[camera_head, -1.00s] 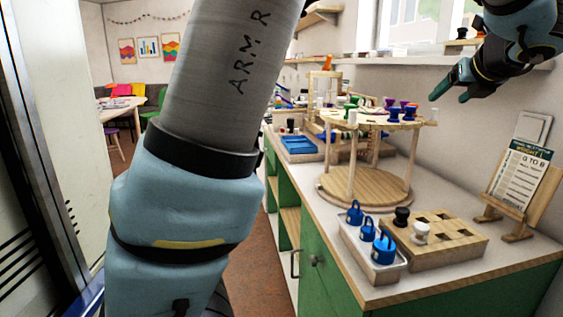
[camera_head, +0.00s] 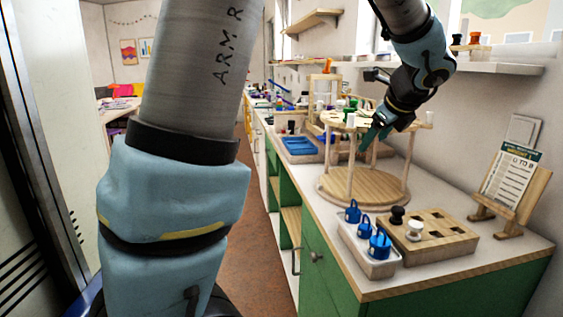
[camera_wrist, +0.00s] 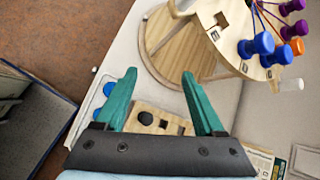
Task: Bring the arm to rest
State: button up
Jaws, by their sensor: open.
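My gripper (camera_head: 373,134) is in front of the round two-tier wooden stand (camera_head: 362,187) in the head view and covers part of its upper disc. In the wrist view my gripper (camera_wrist: 158,82) has its two green fingers spread wide with nothing between them. The stand's upper disc (camera_wrist: 226,42) carries blue, purple and orange pegs at the upper right there. The large upper part of my arm fills the left of the head view.
A wooden block with square holes (camera_head: 450,239) holds a black and a white peg. A white tray (camera_head: 357,249) with blue pieces lies beside it. A card on an easel (camera_head: 510,176) stands at the right. A wall shelf (camera_head: 500,66) is above. The floor aisle is clear.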

jog(key=s+a+f+n+g+p, duration=0.1)
jog(key=a+f+n+g, duration=0.1)
jog(key=a+f+n, duration=0.35)
jog(key=s+a+f+n+g+p, duration=0.1)
jog(key=s+a+f+n+g, duration=0.1)
jog(key=a+n, duration=0.65)
jog(key=s+a+f+n+g+p, duration=0.1)
jog(key=s+a+f+n, duration=0.1)
jog(key=s+a+n, duration=0.3)
jog(key=s+a+f+n+g+h+p, duration=0.1)
jog(key=s+a+f+n, duration=0.1)
jog(key=s+a+n, duration=0.3)
jog(key=a+n, duration=0.3)
jog(key=a, duration=0.1)
jog(key=shift+a+f+n+g, duration=0.35)
jog(key=shift+n+g, duration=0.05)
